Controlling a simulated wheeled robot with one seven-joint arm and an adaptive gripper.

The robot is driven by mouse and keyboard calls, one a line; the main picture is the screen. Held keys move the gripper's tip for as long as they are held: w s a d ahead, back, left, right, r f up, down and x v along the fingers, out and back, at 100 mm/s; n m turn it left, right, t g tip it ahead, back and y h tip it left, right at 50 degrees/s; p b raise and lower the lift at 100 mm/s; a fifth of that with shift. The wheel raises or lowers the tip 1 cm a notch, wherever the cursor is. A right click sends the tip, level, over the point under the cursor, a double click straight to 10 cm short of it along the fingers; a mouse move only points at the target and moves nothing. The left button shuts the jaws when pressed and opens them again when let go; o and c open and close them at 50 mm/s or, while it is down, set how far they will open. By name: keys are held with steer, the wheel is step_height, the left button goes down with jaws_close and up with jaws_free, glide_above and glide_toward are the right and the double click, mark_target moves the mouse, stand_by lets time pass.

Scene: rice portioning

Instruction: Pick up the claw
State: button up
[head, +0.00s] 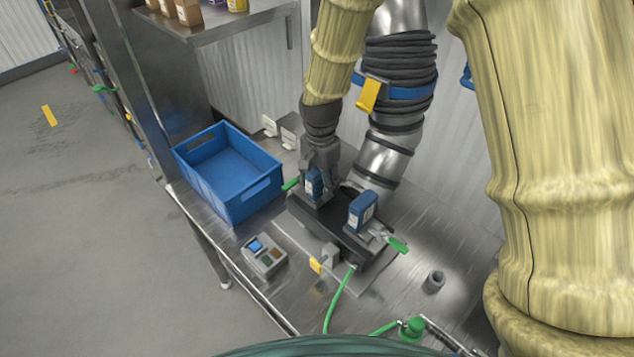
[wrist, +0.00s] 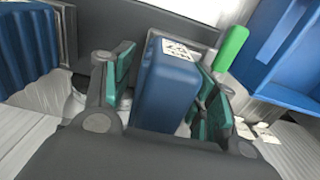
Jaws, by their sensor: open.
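A blue block with a white label (wrist: 168,85) stands upright between my gripper's fingers in the wrist view. It appears to be the grip of the claw, but the claw's lower part is hidden. My gripper (wrist: 165,92) is open, with green-padded fingers on both sides of the block; I cannot tell whether either pad touches it. In the head view my gripper (head: 317,172) points down over the far-left end of a dark stand (head: 325,229), partly covering the block. A second blue block (head: 363,209) stands on the stand to the right.
A blue crate (head: 208,184) stands left of the stand on the steel table (head: 401,278). A small scale or terminal (head: 264,257) sits in front. Green handles (head: 397,244) and a green hose (head: 338,300) are near the stand.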

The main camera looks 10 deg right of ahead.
steer(key=shift+w+f, duration=0.1)
steer(key=shift+f, duration=0.05)
steer(key=shift+s+r, duration=0.25)
steer(key=shift+s, duration=0.15)
steer(key=shift+c, duration=0.2)
steer(key=shift+w+f, duration=0.15)
steer(key=shift+w, duration=0.05)
steer(key=c, duration=0.7)
steer(key=shift+s, duration=0.1)
jaws_close()
